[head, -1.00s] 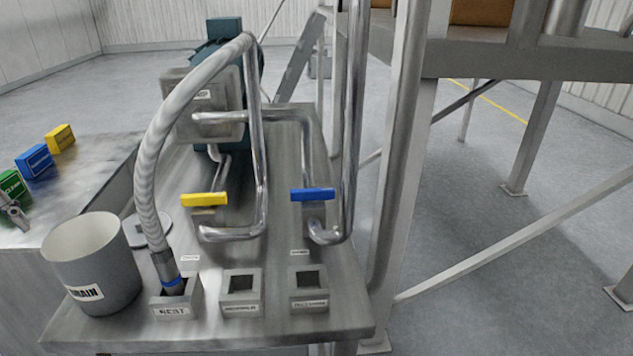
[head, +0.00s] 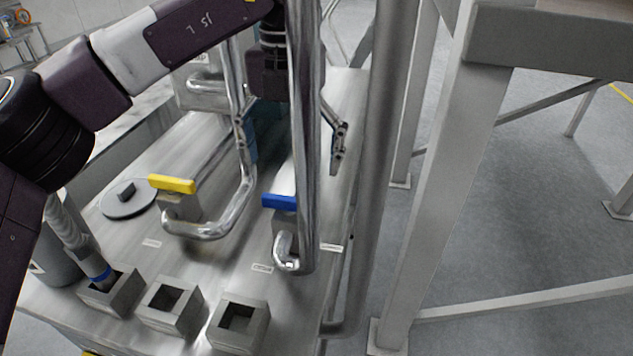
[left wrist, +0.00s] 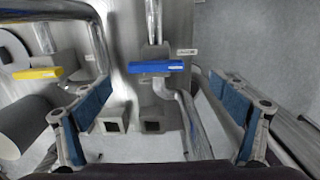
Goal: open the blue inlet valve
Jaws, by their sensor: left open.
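The blue inlet valve's handle (head: 279,201) is a short bar lying crosswise on a grey valve body, beside a vertical steel pipe in the head view. My left gripper (head: 294,145) is open, pointing down behind and above the blue handle, its fingers spread on either side of the pipe, which partly hides it. In the left wrist view the blue handle (left wrist: 157,67) lies between and beyond the open fingers (left wrist: 163,110), apart from them. Nothing is held. My right gripper is not seen.
A yellow valve handle (head: 172,184) sits left of the blue one on a bent steel pipe (head: 240,190). Open square sockets (head: 238,320) line the front of the steel table, one holding the hose end (head: 98,270). A thick frame post (head: 378,130) stands close on the right.

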